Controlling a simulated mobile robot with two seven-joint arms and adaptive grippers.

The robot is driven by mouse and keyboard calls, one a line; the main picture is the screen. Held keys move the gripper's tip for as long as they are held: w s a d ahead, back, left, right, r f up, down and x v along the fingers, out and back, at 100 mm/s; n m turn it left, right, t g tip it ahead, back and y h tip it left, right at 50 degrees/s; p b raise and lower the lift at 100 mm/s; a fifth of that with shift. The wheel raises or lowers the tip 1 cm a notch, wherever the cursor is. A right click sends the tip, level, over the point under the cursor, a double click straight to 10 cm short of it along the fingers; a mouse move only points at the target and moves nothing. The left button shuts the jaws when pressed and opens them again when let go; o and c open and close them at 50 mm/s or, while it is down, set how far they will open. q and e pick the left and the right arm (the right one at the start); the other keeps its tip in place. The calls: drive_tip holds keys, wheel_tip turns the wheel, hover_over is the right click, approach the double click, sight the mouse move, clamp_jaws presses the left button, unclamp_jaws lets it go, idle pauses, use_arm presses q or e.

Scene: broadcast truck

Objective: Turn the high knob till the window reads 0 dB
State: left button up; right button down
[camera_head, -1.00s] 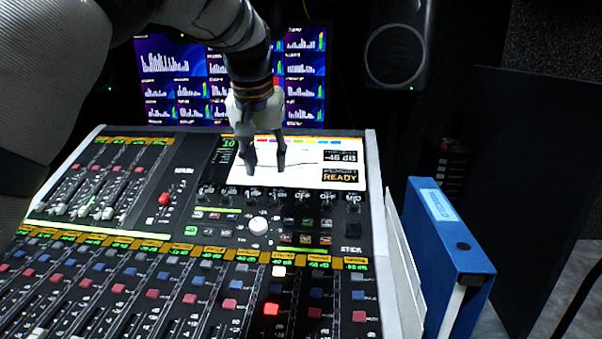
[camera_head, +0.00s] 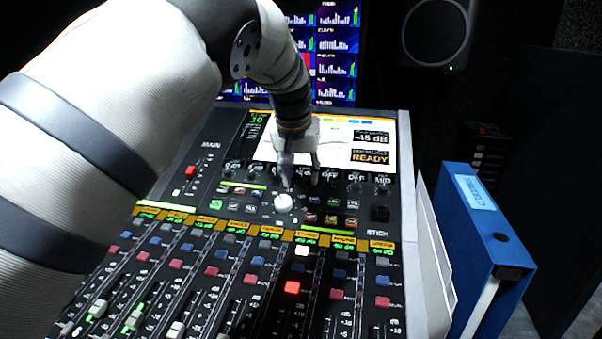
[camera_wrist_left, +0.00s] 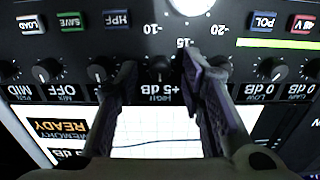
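The high knob (camera_wrist_left: 160,70) is a small dark knob with a white mark, upside down in the left wrist view. The window (camera_wrist_left: 178,91) beside it reads +5 dB. My left gripper (camera_wrist_left: 157,75) is open, with one finger on each side of this knob and a visible gap to it on both sides. In the head view my left gripper (camera_head: 301,178) is pointed down at the knob row below the console screen, and its fingers hide part of that row. My right gripper is in neither view.
Neighbouring knobs (camera_wrist_left: 270,68) stand close on both sides in the same row. The lit screen (camera_head: 268,149) is behind the row; a white round knob (camera_head: 283,202) and small buttons are in front. A blue binder (camera_head: 480,250) stands right of the console.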

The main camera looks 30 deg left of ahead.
use_arm(q)
clamp_jaws()
drive_tip(key=shift+r+n, duration=0.1)
drive_tip(key=shift+n, duration=0.2)
drive_tip(key=shift+n, duration=0.8)
drive_tip(key=shift+n+p, duration=0.4)
drive_tip(key=shift+n, duration=1.4)
drive_tip(key=shift+s, duration=0.1)
unclamp_jaws()
